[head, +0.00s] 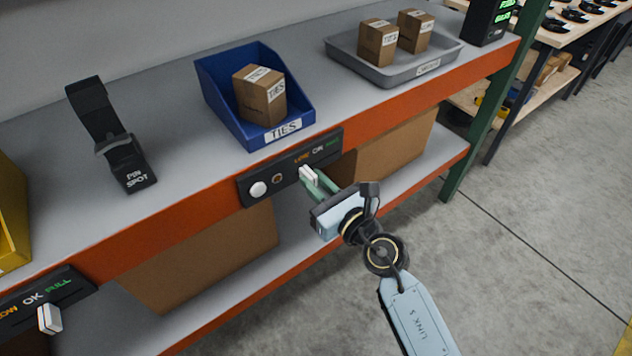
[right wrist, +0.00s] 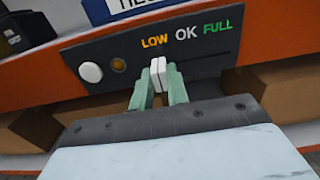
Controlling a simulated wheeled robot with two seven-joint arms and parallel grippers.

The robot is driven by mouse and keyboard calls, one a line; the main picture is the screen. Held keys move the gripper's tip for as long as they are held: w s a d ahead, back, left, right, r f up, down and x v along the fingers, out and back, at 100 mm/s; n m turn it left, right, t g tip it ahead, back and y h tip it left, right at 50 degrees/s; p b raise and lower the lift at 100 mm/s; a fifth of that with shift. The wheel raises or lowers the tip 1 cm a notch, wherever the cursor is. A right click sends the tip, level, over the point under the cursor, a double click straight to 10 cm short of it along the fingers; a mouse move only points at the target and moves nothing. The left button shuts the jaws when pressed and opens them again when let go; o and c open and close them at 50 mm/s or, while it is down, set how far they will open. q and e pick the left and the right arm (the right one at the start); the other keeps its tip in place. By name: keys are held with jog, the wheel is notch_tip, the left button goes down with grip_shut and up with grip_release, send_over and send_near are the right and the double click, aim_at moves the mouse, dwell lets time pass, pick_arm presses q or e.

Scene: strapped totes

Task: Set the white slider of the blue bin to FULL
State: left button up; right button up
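The blue bin (head: 228,101) stands on the shelf with a TIES label and a ties box (head: 262,98) in it. Below it is a dark slider panel (head: 289,169) marked LOW, OK and FULL; it also shows in the right wrist view (right wrist: 116,63). The white slider (right wrist: 158,75) sits near LOW, between LOW and OK; it shows in the head view too (head: 308,177). My right gripper (right wrist: 159,88) has its green fingers on both sides of the white slider, closed up against it. My left gripper is not in view.
A white round button (head: 258,189) is on the panel's left. A grey tray (head: 394,66) with two boxes is at the right, a PIN SPOT holder (head: 112,140) at the left. Another panel's white slider (head: 49,319) is at lower left. Floor at right is clear.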

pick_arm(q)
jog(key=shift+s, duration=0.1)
pick_arm(e)
grip_shut()
jog(key=shift+d, duration=0.1)
